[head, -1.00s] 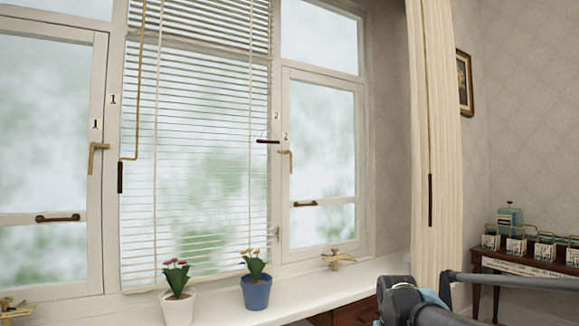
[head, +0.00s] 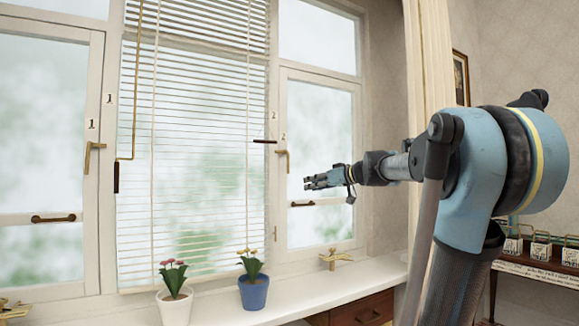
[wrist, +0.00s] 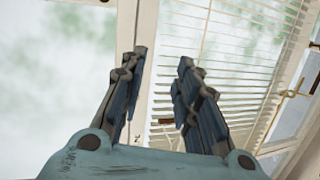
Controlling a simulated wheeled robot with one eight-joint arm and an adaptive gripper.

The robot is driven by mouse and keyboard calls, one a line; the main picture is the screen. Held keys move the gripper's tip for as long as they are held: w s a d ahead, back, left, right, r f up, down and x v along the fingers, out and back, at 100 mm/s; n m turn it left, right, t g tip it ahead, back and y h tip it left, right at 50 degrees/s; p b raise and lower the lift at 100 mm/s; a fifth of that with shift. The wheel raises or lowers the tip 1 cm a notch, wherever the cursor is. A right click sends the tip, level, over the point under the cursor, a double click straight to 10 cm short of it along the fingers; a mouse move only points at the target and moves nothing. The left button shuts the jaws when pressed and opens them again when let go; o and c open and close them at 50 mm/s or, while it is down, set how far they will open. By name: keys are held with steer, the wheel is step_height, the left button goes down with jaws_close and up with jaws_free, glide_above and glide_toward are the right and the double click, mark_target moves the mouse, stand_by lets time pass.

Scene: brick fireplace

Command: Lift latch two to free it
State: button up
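Latch two, a small brass lever handle (head: 286,154), is on the left stile of the right window sash, below a "2" label (head: 283,136). It points sideways to the left with its end turned down. My gripper (head: 307,183) is in front of the right window in the head view, lower and to the right of the latch and apart from it in the picture. In the wrist view my gripper (wrist: 163,62) has its two fingers spread, with nothing between them. I cannot make out latch two in the wrist view; the fingers may hide it.
A brass tap-like fitting (head: 334,259) and potted flowers (head: 255,290) stand on the sill. A curtain (head: 427,70) is at right.

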mark_target(288, 161)
steer(key=w+d+r+t, duration=0.1)
steer(key=w+r+t, duration=0.2)
steer(key=w+r, duration=0.5)
steer(key=shift+y, duration=0.4)
steer(key=x, duration=1.6)
steer(key=shift+s+a+r, duration=0.25)
steer(key=shift+s+a, duration=0.1)
jaws_close()
steer(key=shift+d, duration=0.1)
